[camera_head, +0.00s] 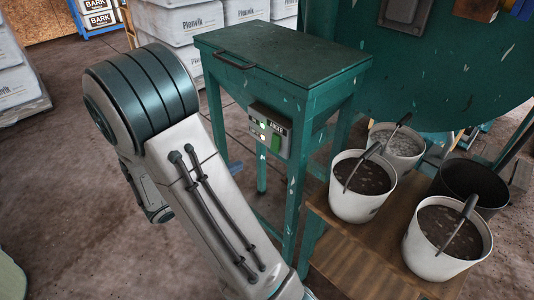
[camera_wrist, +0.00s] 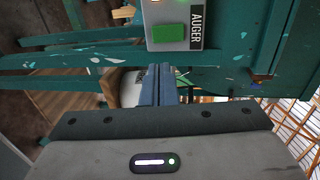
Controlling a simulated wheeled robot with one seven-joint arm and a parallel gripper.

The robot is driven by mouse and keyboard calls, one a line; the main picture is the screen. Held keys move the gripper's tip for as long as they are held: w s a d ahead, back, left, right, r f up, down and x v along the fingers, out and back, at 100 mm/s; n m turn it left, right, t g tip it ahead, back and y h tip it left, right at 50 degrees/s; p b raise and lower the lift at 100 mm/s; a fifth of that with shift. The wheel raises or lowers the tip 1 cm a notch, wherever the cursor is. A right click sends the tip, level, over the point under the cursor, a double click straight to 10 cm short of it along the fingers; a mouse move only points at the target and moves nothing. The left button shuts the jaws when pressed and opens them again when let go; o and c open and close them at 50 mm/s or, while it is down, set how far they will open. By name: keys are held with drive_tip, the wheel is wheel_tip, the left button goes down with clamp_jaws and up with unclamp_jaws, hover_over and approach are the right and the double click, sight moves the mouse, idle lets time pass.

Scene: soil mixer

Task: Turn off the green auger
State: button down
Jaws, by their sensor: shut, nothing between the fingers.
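The green auger (camera_head: 285,58) is a tall green metal stand with a flat lid and a handle. Its grey control box (camera_head: 270,131) sits on the front, with small lit lights and a green button (camera_head: 276,142). In the wrist view the box (camera_wrist: 150,12) carries an AUGER label, and its green button (camera_wrist: 169,33) faces me. My gripper (camera_wrist: 158,70) is shut and empty, its fingertips just below the button in the picture. A small gap shows between tips and button.
White buckets of soil (camera_head: 362,186) (camera_head: 447,240) and a black bucket (camera_head: 470,185) stand on a wooden bench (camera_head: 350,255) at the right. A large green drum (camera_head: 450,60) is behind them. White bagged stacks (camera_head: 180,20) stand at the back. Open floor lies at the left.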

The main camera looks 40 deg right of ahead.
sight(275, 149)
drive_tip(key=d+b, duration=0.1)
drive_tip(key=d, duration=0.3)
drive_tip(key=d+f+b, duration=0.1)
drive_tip(key=d, duration=0.3)
drive_tip(key=d+f, duration=0.1)
drive_tip(key=d, duration=0.3)
drive_tip(key=shift+w+d+b, duration=0.1)
drive_tip(key=shift+w+b, duration=0.05)
drive_tip(key=shift+b, duration=0.25)
drive_tip(key=shift+d, duration=0.1)
